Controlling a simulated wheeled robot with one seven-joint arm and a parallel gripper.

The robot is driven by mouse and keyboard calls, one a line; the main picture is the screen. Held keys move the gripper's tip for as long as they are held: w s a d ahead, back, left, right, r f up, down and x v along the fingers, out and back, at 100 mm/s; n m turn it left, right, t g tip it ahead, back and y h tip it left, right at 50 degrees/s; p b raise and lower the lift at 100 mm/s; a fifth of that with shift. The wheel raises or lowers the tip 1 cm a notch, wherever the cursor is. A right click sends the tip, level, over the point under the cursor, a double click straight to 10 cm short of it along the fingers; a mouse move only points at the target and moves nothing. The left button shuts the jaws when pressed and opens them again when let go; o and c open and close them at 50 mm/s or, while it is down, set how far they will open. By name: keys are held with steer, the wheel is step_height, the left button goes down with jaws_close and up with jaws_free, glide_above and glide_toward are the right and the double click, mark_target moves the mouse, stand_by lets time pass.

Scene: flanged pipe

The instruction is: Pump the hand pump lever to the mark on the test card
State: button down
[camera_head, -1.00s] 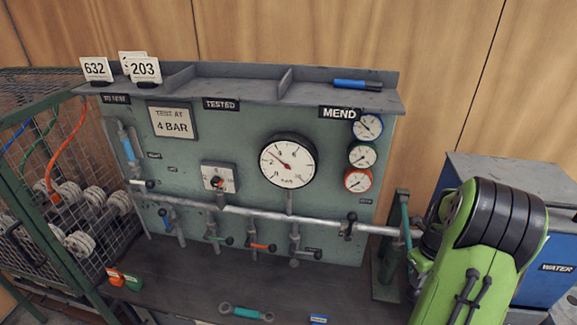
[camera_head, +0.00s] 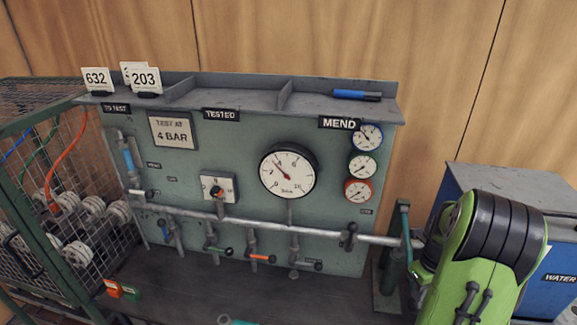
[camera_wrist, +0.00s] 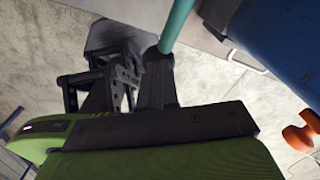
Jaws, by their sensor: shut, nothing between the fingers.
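The hand pump (camera_head: 388,275) stands at the right end of the bench, with its teal lever (camera_head: 406,228) beside my arm. In the wrist view the teal lever (camera_wrist: 179,22) runs down to the dark fingers of my gripper (camera_wrist: 150,65). My gripper is shut with nothing between the fingers; I cannot tell whether they touch the lever. In the head view my arm hides the gripper. The test card (camera_head: 172,131) reads "TEST AT 4 BAR". The large gauge (camera_head: 289,172) has its needle pointing up and left; its small figures are hard to read.
A metal pipe (camera_head: 270,224) with several valves crosses the green panel. A wire cage (camera_head: 60,190) stands at the left, and a blue water tank (camera_head: 548,255) at the right. Number tags (camera_head: 146,81) and a blue marker (camera_head: 357,95) sit on the shelf.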

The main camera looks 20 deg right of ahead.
step_height(320, 180, up, 15)
steer(key=p, duration=1)
steer(key=shift+p, duration=0.3)
stand_by(2.2)
stand_by(0.5)
